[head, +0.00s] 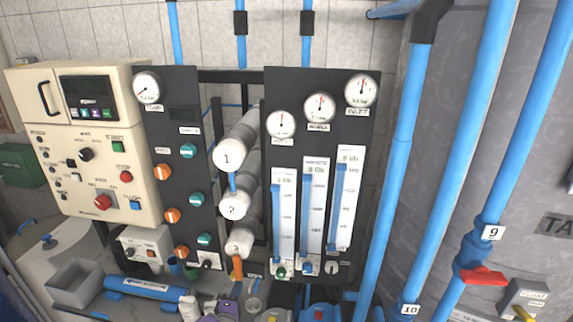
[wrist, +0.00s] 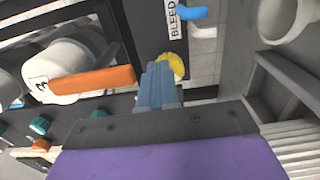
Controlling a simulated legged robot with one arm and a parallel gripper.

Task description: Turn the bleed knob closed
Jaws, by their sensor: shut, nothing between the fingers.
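The yellow bleed knob (wrist: 178,66) shows in the wrist view, partly hidden behind my fingertips, next to a white label (wrist: 176,18) reading BLEED. My gripper (wrist: 160,72) is shut and empty, its blue-grey fingers pressed together. The fingertips overlap the knob's left side in the picture; I cannot tell whether they touch it. I cannot clearly pick out the knob in the head view.
An orange handle (wrist: 95,82) stands close left of my fingers, by the white cylinder end marked 3 (head: 238,243). A dark panel with gauges and flow tubes (head: 374,150) stands to its right. Blue pipes (head: 392,190) run further right.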

